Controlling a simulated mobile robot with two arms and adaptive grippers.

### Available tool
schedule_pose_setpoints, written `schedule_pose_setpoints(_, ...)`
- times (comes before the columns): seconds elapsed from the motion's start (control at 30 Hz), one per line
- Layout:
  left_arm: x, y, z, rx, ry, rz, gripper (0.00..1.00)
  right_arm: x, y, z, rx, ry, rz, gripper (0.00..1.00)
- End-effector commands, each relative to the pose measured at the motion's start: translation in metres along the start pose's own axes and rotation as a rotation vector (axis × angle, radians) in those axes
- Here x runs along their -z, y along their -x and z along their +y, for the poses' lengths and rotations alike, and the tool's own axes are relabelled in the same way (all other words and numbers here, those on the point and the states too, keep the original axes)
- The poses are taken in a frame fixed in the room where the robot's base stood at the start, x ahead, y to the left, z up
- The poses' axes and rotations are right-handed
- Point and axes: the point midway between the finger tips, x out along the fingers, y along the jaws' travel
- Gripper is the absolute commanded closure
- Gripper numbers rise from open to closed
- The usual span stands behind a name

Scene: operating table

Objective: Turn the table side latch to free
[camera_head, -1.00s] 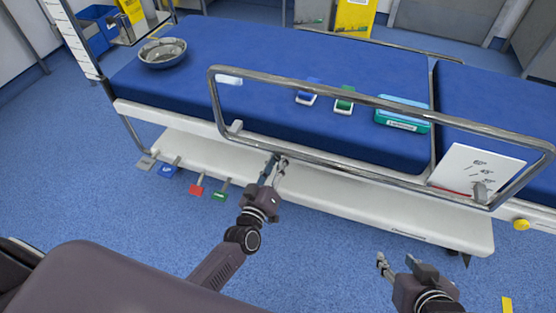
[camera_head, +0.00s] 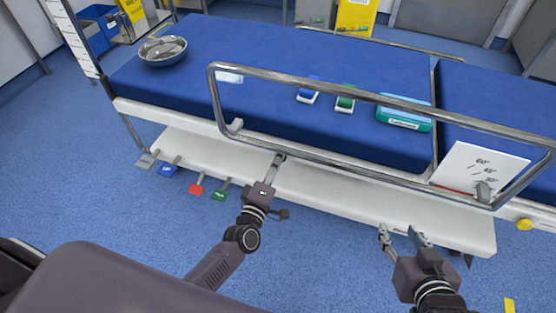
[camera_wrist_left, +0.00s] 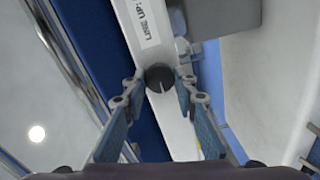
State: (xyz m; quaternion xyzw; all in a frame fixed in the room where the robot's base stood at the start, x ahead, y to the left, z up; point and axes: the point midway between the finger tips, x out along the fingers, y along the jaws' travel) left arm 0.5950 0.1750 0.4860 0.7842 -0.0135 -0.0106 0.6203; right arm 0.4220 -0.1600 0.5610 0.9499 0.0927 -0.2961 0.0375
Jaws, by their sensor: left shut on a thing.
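In the left wrist view a dark round knob (camera_wrist_left: 160,77) with a pale line on its face sits on the table's white side rail (camera_wrist_left: 136,22). I take it for the side latch. My left gripper (camera_wrist_left: 158,86) has one finger on each side of the knob and is shut on it. In the head view my left gripper (camera_head: 277,164) reaches the table's side below the bed rail, and hides the knob. My right gripper (camera_head: 403,236) is open and empty, in front of the table's lower white edge at the right.
A metal bed rail (camera_head: 350,92) runs above my left gripper. Coloured pedals (camera_head: 196,189) stand low at the left. A metal bowl (camera_head: 162,51), a teal box (camera_head: 403,119) and small blue and green items lie on the blue mattress. A white angle card (camera_head: 477,167) is at the right.

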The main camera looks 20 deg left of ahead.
Motion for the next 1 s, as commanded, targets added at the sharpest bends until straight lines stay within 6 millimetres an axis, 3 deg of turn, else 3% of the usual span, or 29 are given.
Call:
schedule_pose_setpoints(0.53,0.0003,0.0005,-0.0011,0.002,0.025,0.0,0.98,0.0026,-0.0006,-0.0003,0.0,0.0,0.012,0.6)
schedule_pose_setpoints(0.57,0.0003,0.0005,-0.0011,0.002,0.025,0.0,0.72,0.0026,-0.0006,-0.0003,0.0,0.0,0.012,0.6)
schedule_pose_setpoints(0.7,0.0002,0.0004,-0.0009,0.001,0.024,0.0,0.56,0.0026,-0.0006,-0.0003,0.001,0.0,0.012,0.6)
schedule_pose_setpoints(1.0,0.0,0.001,-0.0005,0.001,0.023,0.0,0.56,0.0042,-0.0002,-0.0014,0.003,0.0,0.016,0.6)
